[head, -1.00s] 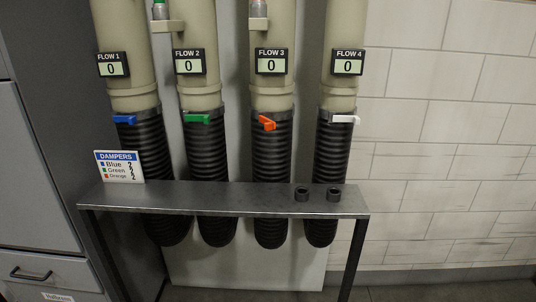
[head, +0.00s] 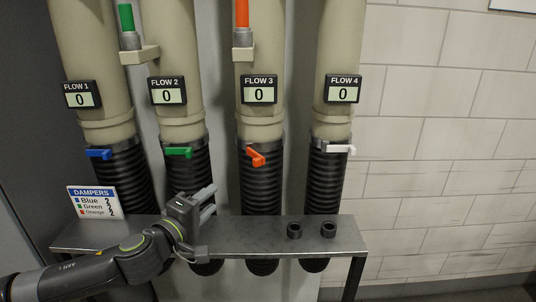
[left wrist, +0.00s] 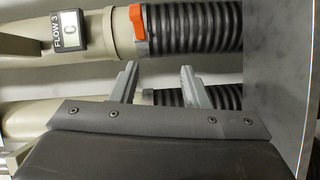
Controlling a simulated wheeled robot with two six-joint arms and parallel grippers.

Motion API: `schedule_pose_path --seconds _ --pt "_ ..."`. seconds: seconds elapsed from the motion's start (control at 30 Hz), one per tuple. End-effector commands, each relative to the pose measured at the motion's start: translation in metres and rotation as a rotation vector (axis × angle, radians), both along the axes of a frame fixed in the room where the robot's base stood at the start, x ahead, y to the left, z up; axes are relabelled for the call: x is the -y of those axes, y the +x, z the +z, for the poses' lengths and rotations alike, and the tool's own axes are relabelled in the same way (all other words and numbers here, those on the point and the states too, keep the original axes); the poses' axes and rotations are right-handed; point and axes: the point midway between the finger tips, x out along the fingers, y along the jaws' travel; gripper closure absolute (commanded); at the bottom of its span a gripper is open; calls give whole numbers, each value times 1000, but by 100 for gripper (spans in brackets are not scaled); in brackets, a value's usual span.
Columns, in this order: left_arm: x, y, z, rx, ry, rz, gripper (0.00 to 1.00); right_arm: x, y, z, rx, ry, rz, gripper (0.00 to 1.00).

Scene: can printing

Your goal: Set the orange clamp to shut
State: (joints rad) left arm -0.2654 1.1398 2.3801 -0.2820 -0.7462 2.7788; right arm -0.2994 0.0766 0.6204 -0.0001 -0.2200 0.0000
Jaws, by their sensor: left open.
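The orange clamp (head: 256,158) is a small lever on the collar of the third pipe, at the top of its black ribbed hose. Its handle slants down to the right in the head view. It also shows in the left wrist view (left wrist: 138,24), beyond and above the fingers. My left gripper (head: 212,199) is open and empty, over the metal shelf, lower left of the orange clamp and apart from it. Its two fingers show in the left wrist view (left wrist: 160,86). My right gripper is not in view.
Blue (head: 98,154), green (head: 178,152) and white (head: 340,149) levers sit on the neighbouring pipes. A DAMPERS sign (head: 93,202) and two black rings (head: 294,230) stand on the metal shelf (head: 262,234). The FLOW 3 display (head: 258,94) reads 0.

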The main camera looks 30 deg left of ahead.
Motion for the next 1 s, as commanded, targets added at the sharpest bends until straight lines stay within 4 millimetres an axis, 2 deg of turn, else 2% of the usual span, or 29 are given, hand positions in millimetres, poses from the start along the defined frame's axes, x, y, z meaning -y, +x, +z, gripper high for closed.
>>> schedule_pose_path --seconds 0.03,0.1,0.23,0.43,0.67,1.0 --pt "7 0 12 18 -33 -27 58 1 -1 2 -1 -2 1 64" --pt "15 -1 22 37 -82 -54 58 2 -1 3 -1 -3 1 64" --pt "22 -2 31 52 -132 -80 58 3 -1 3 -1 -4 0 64" --pt "23 6 30 58 -144 -83 58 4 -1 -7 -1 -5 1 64" --pt "24 27 29 60 -144 -84 58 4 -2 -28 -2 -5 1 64" --pt "23 67 34 57 -149 -81 58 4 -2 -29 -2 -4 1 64"
